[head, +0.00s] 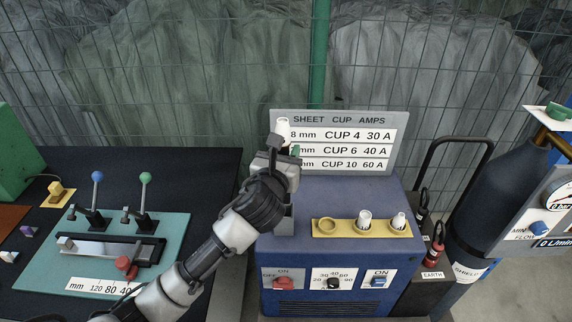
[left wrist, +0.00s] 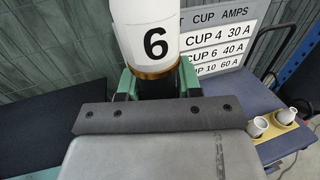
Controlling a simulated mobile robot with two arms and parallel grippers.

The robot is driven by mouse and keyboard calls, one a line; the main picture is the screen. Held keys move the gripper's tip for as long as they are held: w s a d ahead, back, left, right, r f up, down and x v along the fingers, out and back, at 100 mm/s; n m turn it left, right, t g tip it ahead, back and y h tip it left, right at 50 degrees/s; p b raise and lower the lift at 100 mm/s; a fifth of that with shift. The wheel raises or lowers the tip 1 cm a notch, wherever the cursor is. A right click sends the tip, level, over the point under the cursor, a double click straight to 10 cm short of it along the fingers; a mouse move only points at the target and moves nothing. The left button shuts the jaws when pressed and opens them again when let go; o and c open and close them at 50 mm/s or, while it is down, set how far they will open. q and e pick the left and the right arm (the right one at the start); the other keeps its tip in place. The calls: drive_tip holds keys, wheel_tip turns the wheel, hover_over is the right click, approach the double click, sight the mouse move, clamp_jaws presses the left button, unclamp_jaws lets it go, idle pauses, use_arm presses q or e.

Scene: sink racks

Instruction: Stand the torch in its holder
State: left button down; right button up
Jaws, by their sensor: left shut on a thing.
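My left gripper (head: 283,148) is shut on the dark body of what looks like the torch, above the left part of the blue machine. A white cup (head: 283,126) with its open end up tops it. In the left wrist view the cup (left wrist: 150,35) bears a black 6 and has a brass ring at its base. Green fingers flank the dark body below the ring. A grey upright piece (head: 284,220) shows beneath the gripper; I cannot tell whether it is the holder. The gripper and arm hide much of it. My right gripper is not in view.
The blue machine (head: 345,195) carries a yellow rack (head: 345,231) with an empty left place and two white cups (head: 365,219) (head: 398,221). A sign (head: 390,118) stands behind. A gas cylinder (head: 500,190) is at right. A lever panel (head: 180,222) lies left.

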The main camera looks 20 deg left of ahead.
use_arm(q)
wheel_tip(320, 180, down, 3)
drive_tip(key=shift+f, duration=0.2)
drive_tip(key=shift+d+f, duration=0.1)
